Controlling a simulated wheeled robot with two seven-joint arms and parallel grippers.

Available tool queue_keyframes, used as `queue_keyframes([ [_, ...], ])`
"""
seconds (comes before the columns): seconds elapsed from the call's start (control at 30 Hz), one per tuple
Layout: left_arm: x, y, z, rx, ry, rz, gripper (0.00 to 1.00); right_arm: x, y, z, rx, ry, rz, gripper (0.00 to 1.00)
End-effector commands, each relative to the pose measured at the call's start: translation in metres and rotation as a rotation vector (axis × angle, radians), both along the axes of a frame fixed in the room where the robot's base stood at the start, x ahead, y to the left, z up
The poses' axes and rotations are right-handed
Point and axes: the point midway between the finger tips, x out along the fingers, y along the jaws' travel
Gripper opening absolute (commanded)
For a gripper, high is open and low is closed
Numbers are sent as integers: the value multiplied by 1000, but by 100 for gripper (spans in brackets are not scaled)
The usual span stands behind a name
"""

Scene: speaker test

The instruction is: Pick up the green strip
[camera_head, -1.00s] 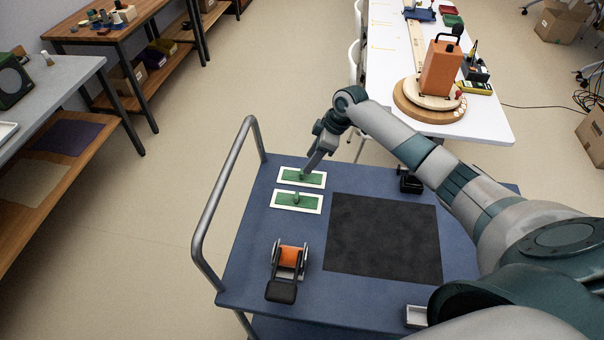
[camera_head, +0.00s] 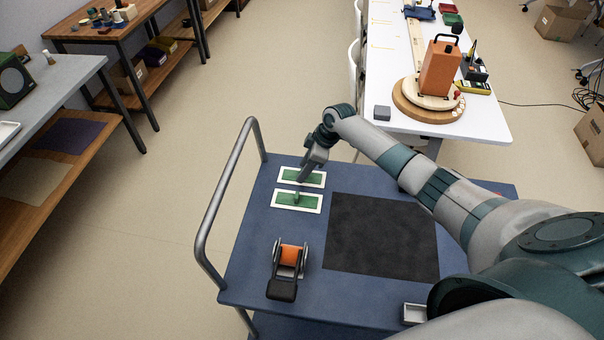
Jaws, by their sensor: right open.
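Two green strips in white frames lie on the blue cart top, one behind the other. The rear green strip (camera_head: 315,179) is partly covered by my right gripper (camera_head: 301,181). Whether the tips touch the knob is too small to tell. My left gripper is out of view.
A dark mat (camera_head: 380,236) covers the middle of the blue cart (camera_head: 250,255). An orange-rolled dispenser (camera_head: 289,262) stands at the cart's front left, and a small white tray (camera_head: 414,314) at front right. A metal handle (camera_head: 212,210) rises along the left edge.

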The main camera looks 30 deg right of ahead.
Motion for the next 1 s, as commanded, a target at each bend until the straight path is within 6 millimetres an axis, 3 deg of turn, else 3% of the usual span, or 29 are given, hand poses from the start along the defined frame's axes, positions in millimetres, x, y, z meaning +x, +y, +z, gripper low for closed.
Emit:
queue_keyframes([
  [0.5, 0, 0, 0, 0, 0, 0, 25, 1, 0, -2, -1, -1, 1, 44],
  [0.7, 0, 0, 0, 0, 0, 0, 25, 1, 0, -2, -1, -1, 1, 1],
  [1.0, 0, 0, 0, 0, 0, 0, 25, 1, 0, -1, -1, -1, 1, 1],
])
